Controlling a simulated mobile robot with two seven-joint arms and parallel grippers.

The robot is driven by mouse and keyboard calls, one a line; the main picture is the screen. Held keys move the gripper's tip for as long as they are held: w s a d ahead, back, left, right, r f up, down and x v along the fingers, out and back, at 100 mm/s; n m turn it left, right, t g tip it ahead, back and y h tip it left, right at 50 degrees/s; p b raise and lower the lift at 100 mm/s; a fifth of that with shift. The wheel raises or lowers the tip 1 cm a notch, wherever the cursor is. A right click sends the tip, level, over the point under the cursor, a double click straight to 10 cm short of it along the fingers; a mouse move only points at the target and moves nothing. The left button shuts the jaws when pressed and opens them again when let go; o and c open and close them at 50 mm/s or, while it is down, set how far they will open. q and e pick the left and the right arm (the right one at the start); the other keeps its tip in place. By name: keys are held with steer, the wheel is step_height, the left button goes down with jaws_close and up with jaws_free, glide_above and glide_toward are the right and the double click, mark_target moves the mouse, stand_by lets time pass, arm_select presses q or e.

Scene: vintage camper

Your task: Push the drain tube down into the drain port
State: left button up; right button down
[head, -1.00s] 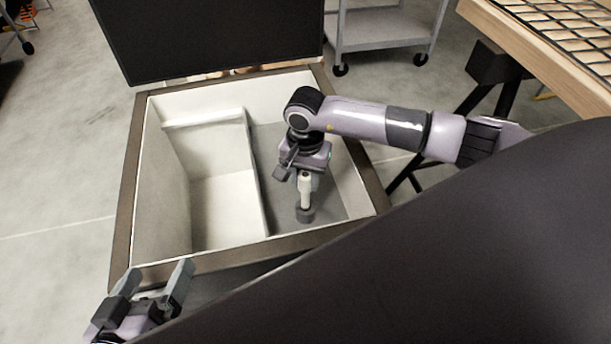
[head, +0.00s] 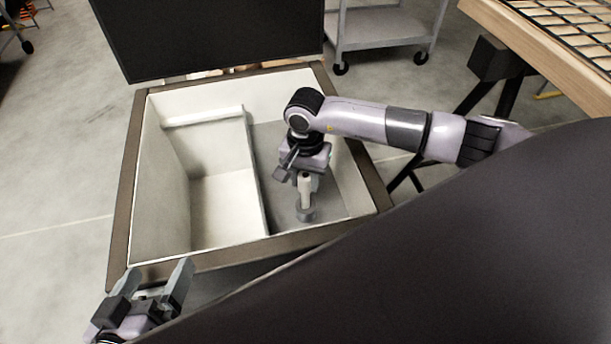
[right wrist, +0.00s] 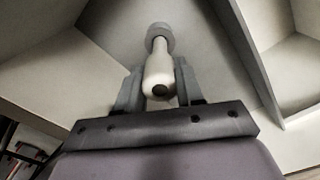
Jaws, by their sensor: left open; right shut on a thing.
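The drain tube (head: 304,190) is a short white upright tube inside the right compartment of the open box. My right gripper (head: 305,178) is shut on its upper part, reaching down from above. In the right wrist view the tube (right wrist: 158,75) sits between the fingers of the right gripper (right wrist: 160,88). The tube's lower end meets a grey round collar, the drain port (head: 305,214), which also shows in the right wrist view (right wrist: 160,34). How deep the tube sits in it is hidden. My left gripper (head: 155,292) is open and empty outside the box's near left corner.
The box (head: 122,205) has a brown rim, pale walls and a divider (head: 256,180) left of the tube. Its dark lid (head: 215,35) stands open behind. A grey cart (head: 385,30) stands at the back, and a wooden bench (head: 555,40) at the right. The left compartment is empty.

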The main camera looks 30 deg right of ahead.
arm_select(q)
steer(key=shift+f+b, duration=1.3)
arm_select(e)
steer(key=shift+f, duration=1.55)
arm_select(q)
steer(key=shift+d+f+b, duration=0.15)
steer(key=shift+f+b, duration=0.55)
steer(key=shift+f, duration=0.05)
arm_select(e)
steer(key=shift+f, duration=0.75)
steer(key=c, duration=0.6)
jaws_free()
steer(key=shift+r+p, duration=0.3)
steer(key=shift+r, duration=0.2)
arm_select(q)
steer(key=r+p, duration=0.2)
steer(key=r, duration=0.1)
steer(key=r+p, duration=0.1)
steer(key=r, duration=0.1)
steer(key=shift+a, duration=0.3)
arm_select(e)
step_height(320, 180, up, 7)
steer(key=shift+f, duration=0.1)
